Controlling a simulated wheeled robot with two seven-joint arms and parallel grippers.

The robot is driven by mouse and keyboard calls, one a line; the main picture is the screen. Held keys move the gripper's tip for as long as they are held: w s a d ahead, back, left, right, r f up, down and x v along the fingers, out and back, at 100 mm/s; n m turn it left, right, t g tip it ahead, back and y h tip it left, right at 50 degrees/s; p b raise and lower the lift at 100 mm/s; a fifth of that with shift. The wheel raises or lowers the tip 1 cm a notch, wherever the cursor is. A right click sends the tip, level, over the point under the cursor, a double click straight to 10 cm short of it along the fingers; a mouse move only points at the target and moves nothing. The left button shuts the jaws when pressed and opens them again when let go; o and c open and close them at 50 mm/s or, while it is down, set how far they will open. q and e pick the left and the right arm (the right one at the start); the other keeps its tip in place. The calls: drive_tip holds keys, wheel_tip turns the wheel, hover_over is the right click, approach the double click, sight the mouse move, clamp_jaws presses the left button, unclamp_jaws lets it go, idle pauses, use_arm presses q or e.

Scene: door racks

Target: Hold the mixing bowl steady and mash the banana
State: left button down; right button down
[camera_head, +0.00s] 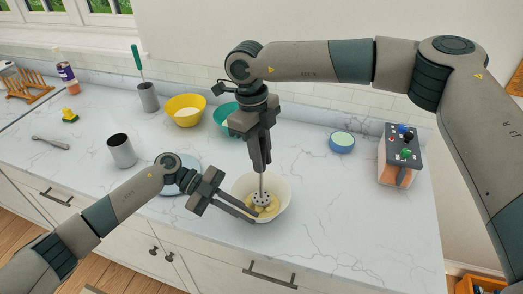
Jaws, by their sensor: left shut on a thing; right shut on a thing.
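A cream mixing bowl (283,193) stands upright on the counter near its front edge. Yellow banana pieces (268,211) lie inside it. My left gripper (250,213) is shut on the bowl's left front rim. My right gripper (262,168) is above the bowl, shut on the upright handle of a masher (262,196). The masher's round perforated head is down in the bowl at the banana. The gripper fingers hide the top of the handle, and I cannot tell how hard the head presses.
A blue-grey plate (170,189) is partly hidden behind my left gripper. A dark metal cup (121,151), a yellow bowl (185,110), a teal bowl (222,115) and a small blue bowl (341,142) stand around. A control box (402,150) is at right. The counter right of the bowl is clear.

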drive_tip(key=shift+f, duration=2.15)
drive_tip(key=shift+r, duration=0.15)
